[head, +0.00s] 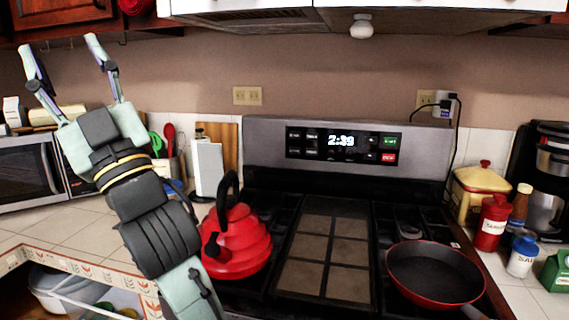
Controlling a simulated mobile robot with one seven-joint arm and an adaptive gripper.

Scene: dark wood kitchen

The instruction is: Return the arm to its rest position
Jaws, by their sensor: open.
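My gripper (59,62) is at the upper left of the head view, raised well above the counter. Its two fingers point up and stand wide apart, with nothing between them. My arm rises from the bottom of the picture, left of centre, and leans to the left. It passes in front of the left edge of the red kettle (238,243). In the picture, the gripper's palm covers part of the view near the microwave (26,178).
The stove (326,250) fills the middle, with a red pan (436,274) on its right side. A yellow pot (483,188), bottles and a coffee maker (543,180) stand at the right. Cabinets (64,14) and a range hood (240,8) hang above. Some tiled counter (88,233) is bare.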

